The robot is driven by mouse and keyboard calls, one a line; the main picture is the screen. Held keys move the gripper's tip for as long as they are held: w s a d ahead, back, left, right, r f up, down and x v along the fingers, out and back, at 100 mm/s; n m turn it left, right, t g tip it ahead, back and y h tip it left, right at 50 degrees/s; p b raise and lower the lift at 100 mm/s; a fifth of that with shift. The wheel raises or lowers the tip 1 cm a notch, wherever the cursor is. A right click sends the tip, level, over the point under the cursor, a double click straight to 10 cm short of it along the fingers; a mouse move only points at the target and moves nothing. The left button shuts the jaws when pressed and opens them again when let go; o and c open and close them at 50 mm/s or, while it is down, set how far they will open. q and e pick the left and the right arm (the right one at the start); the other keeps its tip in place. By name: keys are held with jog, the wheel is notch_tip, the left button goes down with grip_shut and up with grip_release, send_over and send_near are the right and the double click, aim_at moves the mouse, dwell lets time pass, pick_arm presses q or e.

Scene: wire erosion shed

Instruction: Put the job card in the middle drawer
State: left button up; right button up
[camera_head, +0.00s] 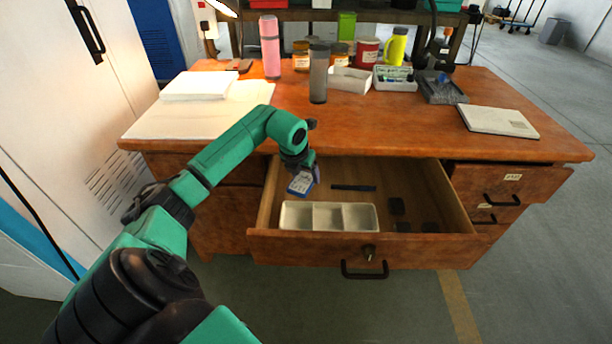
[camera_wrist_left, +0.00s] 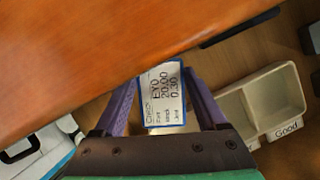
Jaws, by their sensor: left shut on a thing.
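The job card (camera_head: 300,183) is a small blue-edged card with a white printed face. My left gripper (camera_head: 309,172) is shut on it and points down over the left rear part of the open middle drawer (camera_head: 310,248). In the left wrist view the card (camera_wrist_left: 163,96) stands between the two purple fingers of the gripper (camera_wrist_left: 160,78), its print facing the camera. How high the card is above the drawer floor I cannot tell. My right gripper is not in view.
The drawer holds a white divided tray (camera_head: 329,231) at its front left, a dark bar (camera_head: 353,188) and several small dark pieces (camera_head: 397,206). Bare floor shows between them. The desk top (camera_head: 400,130) overhangs the drawer's back, close to my gripper.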

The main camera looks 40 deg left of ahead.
aim_at(299, 187)
pick_arm(q)
jog(key=shift+w+f, duration=0.4)
jog(key=shift+f, duration=0.1)
jog(key=shift+a+f, duration=0.1)
jog(key=shift+f, duration=0.05)
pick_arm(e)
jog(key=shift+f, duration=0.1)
pick_arm(q)
jog(key=o, duration=1.3)
jog(key=shift+f, duration=0.1)
jog(key=shift+r, duration=0.2)
jog(key=v, duration=1.2)
jog(key=shift+p, duration=0.4)
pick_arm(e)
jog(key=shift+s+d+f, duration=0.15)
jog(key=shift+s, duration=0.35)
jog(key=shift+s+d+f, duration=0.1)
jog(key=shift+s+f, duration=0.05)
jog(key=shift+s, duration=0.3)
